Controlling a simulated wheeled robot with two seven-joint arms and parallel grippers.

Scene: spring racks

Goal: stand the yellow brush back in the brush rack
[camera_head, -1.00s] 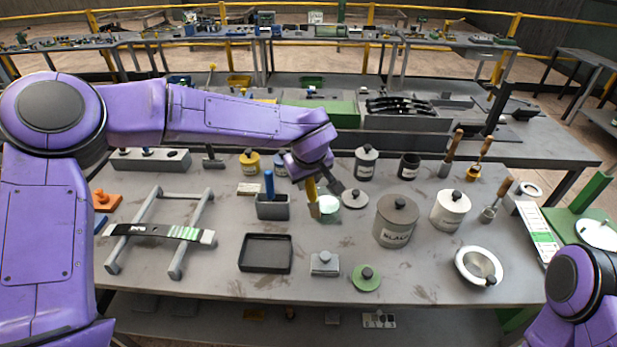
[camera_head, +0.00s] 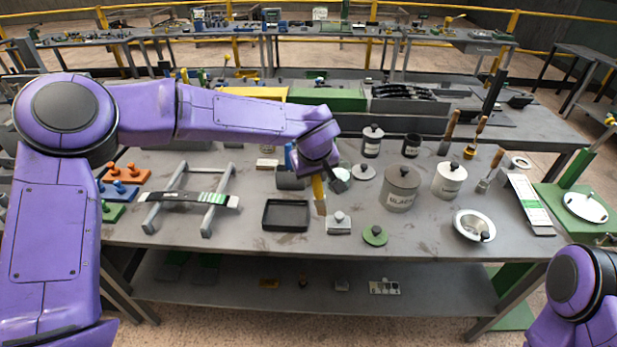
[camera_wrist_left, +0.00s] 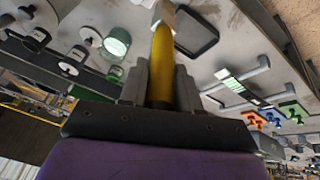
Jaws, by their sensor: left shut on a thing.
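My left gripper (camera_head: 320,172) is shut on the yellow brush (camera_head: 319,192), whose yellow handle points down to a pale tan end above the table. In the left wrist view the brush (camera_wrist_left: 162,62) stands between the two grey fingers (camera_wrist_left: 160,92), its pale end at the top edge. The grey brush rack (camera_head: 290,181) is just left of the brush, partly hidden by my gripper; a blue brush (camera_head: 289,156) stands in it. The yellow brush is outside the rack. Whether it touches the table I cannot tell. My right gripper is out of view.
A black tray (camera_head: 286,230) lies front left of the brush. Lidded pots, one labelled BLACK (camera_head: 400,190), stand to the right. A stand with a striped strip (camera_head: 190,199) is left.

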